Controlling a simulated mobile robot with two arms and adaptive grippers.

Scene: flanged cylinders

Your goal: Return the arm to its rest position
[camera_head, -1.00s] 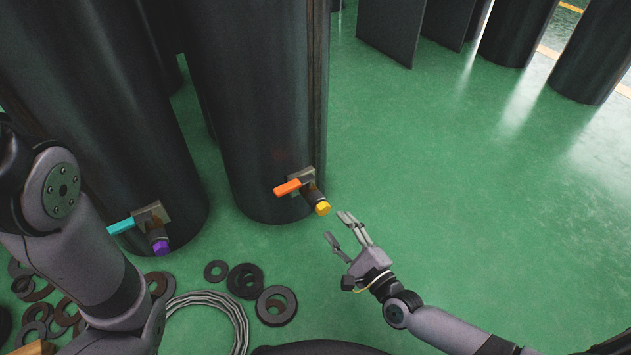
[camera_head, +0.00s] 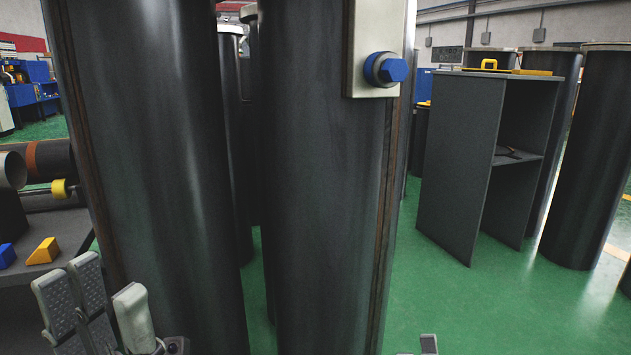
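My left gripper (camera_head: 108,303) is at the lower left of the head view. Its grey padded fingers point up, with two on one side and one on the other. There is a gap between them and nothing is held. It shows in front of a large dark cylinder (camera_head: 150,150), apart from it as far as I can tell. Of my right gripper, only a small grey tip (camera_head: 428,343) shows at the bottom edge. Its fingers are otherwise out of frame.
A grey shelf unit (camera_head: 465,150) stands at the right. A dark table (camera_head: 62,232) at the left holds a yellow wedge (camera_head: 43,251). Green floor (camera_head: 500,300) is open at the lower right.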

